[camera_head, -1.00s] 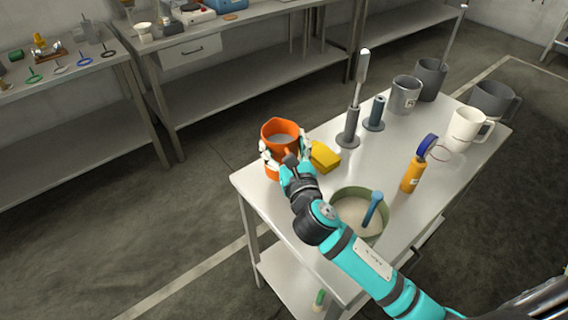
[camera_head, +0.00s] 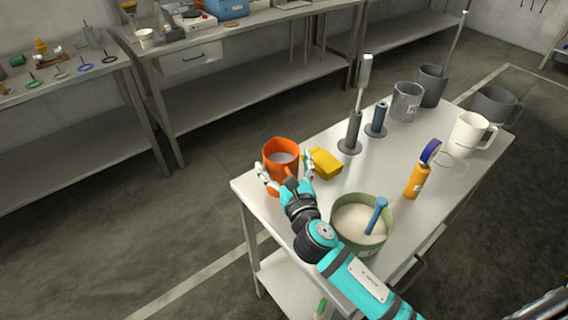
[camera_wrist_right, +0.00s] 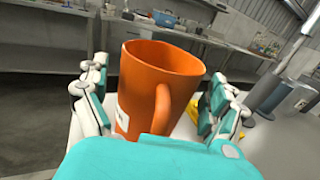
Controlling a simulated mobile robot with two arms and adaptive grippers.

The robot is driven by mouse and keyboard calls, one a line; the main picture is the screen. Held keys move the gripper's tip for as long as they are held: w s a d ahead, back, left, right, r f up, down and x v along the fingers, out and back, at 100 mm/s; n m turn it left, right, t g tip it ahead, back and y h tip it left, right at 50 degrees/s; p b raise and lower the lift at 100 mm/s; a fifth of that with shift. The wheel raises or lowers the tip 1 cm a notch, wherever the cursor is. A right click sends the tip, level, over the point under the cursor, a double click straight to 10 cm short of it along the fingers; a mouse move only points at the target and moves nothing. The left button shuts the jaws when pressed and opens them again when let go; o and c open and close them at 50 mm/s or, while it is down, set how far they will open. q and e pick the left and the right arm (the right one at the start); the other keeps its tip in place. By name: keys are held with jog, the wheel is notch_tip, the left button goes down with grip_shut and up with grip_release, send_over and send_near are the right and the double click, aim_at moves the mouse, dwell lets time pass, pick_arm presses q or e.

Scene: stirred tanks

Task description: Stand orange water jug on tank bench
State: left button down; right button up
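The orange water jug (camera_head: 281,153) stands upright at the near left corner of the tank bench (camera_head: 400,158), its base partly hidden by my gripper. It holds a pale liquid, and its handle faces my right gripper. My right gripper (camera_head: 285,172) has its fingers on either side of the jug. My left gripper is not in view.
A yellow block (camera_head: 325,163) lies close right of the jug. A green pot (camera_head: 345,232) stands by my right forearm, and an orange bottle (camera_head: 415,182) beyond it. Stirrer stands (camera_head: 352,133), grey mugs (camera_head: 406,102) and a white mug (camera_head: 468,134) occupy the far part.

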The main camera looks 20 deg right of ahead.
jog(key=shift+r, duration=0.2)
jog(key=s+b, duration=0.1)
jog(key=s, duration=1.1)
jog(key=shift+a+b, duration=0.25)
jog(key=shift+b, duration=0.05)
